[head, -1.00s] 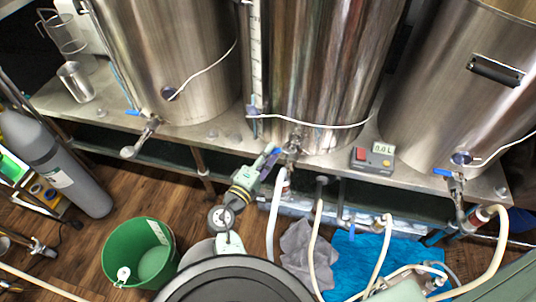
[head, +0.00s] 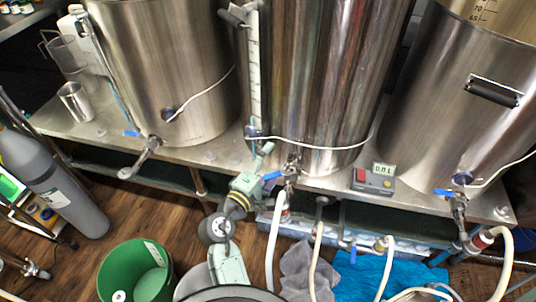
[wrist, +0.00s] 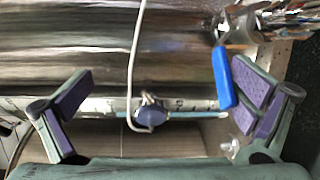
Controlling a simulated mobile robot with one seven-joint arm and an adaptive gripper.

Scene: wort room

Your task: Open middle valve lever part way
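The middle kettle (head: 315,80) is a tall steel vessel with a valve (head: 291,165) low on its front. Its blue lever (head: 272,176) points left from the valve, towards my gripper (head: 263,167). In the wrist view my gripper (wrist: 165,88) is open, with purple pads wide apart. The blue lever (wrist: 224,78) lies between the fingers, close beside the right finger's pad. I cannot tell whether they touch. In the head view the gripper hides part of the area left of the valve.
Kettles stand left (head: 165,70) and right (head: 460,100), each with a blue-levered valve. A sight tube (head: 254,80) with a white cable is close to my gripper. A small meter (head: 373,178) sits on the steel shelf. A hose (head: 274,240) hangs below; a green bucket (head: 135,272) is on the floor.

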